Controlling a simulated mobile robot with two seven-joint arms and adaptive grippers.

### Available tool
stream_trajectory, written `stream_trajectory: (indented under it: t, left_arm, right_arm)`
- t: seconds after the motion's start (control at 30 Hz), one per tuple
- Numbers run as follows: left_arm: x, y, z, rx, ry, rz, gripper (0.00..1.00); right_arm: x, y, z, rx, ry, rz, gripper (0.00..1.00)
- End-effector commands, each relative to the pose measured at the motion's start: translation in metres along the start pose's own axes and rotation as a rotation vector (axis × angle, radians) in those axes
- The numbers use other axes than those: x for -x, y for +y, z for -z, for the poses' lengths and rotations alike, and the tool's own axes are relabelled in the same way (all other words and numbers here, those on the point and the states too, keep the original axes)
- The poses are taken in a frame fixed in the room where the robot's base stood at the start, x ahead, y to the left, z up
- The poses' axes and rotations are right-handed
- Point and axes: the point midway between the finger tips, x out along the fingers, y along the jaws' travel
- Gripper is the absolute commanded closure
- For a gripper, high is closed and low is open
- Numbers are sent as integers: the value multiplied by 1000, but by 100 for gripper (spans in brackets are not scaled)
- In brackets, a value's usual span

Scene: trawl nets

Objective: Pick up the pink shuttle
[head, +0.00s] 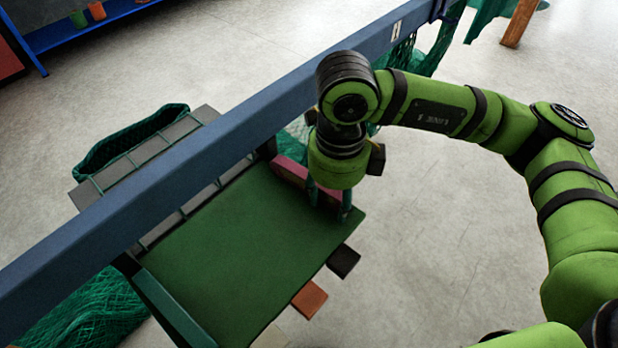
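The pink shuttle (289,172) lies at the far right edge of a green-topped table (235,245). Its right part is largely hidden behind my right gripper. My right gripper (329,203) points down over that part, with its two teal fingers apart and their tips close to the tabletop. Some pink shows between the fingers. I cannot tell whether either finger touches the shuttle. My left gripper is not in view.
A long blue beam (190,180) crosses diagonally just behind the tabletop. Green netting (90,312) hangs at the lower left. Black (344,261) and orange (309,299) tabs stick out from the table's right edge. The floor to the right is clear.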

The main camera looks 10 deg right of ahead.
Motion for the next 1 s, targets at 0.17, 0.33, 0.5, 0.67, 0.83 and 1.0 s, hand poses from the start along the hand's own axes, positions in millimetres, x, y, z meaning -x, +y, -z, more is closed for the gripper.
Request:
stream_trajectory:
  t: [0.17, 0.33, 0.5, 0.67, 0.83, 1.0]
  left_arm:
    - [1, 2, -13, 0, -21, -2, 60]
    - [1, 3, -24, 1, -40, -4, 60]
    - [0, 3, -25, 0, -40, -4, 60]
    - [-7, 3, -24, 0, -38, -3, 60]
    - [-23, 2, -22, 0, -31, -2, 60]
    - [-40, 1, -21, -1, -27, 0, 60]
  right_arm:
    - [0, 0, 0, -1, 0, 0, 100]
    - [1, 0, 0, -1, 0, 0, 100]
    - [2, 0, 0, -1, -1, 0, 100]
    - [12, 0, -1, -1, -3, 1, 100]
    - [39, 0, -2, 1, -8, 3, 100]
    - [59, -34, 20, -10, -5, 2, 100]
